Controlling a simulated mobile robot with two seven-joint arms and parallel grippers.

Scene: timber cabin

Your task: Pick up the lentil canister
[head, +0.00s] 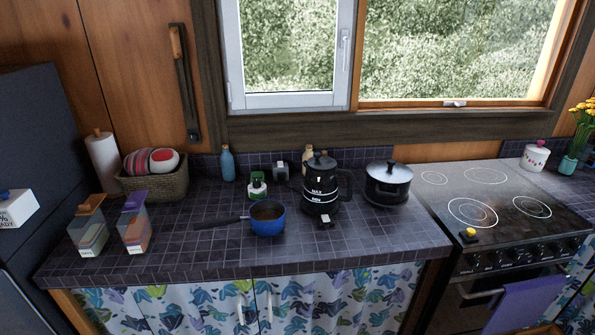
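Two clear, angular canisters stand upright side by side at the left end of the tiled counter (190,253). One has an orange-brown lid (90,203) and layered contents (90,238). The other has a purple lid (133,200) and layered orange and purple-grey contents (135,235). Their labels are too small to read, so I cannot tell which one is the lentil canister. Neither of my grippers is in view.
Right of the canisters are a blue saucepan (268,222), its handle pointing left, a black kettle (319,190) and a lidded pot (387,187). Behind them are a wicker basket (158,187) and paper roll (103,160). A dark fridge (45,130) borders the left; a stove (485,215) stands right.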

